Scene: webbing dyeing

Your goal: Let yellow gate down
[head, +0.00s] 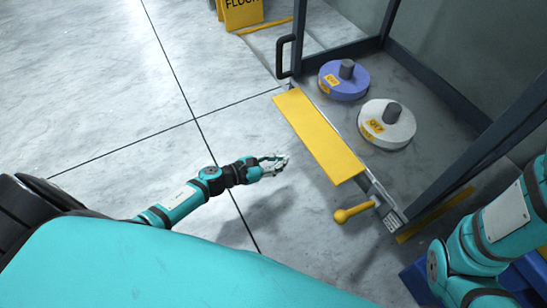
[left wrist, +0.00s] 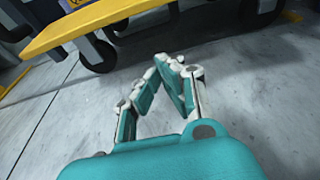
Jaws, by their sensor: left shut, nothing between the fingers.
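The yellow gate (head: 318,135) is a long flat panel along the near edge of a dark-framed cart or cage. In the left wrist view the yellow panel (left wrist: 90,27) runs slanted across the upper left, above black wheels. A yellow lever with a rounded end (head: 353,212) sticks out at the gate's near right end. My left gripper (head: 281,162) is left of the gate, apart from it and from the lever. Its fingers (left wrist: 170,66) meet at the tips and hold nothing. My right arm shows at the lower right, but its gripper is not in view.
A blue disc (head: 343,82) and a white disc (head: 388,127), each with a dark knob and yellow label, stand behind the gate. A dark handle (head: 285,56) rises at the cart's far corner. A yellow floor sign (head: 241,13) stands at the back. The floor (head: 110,90) at left is clear.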

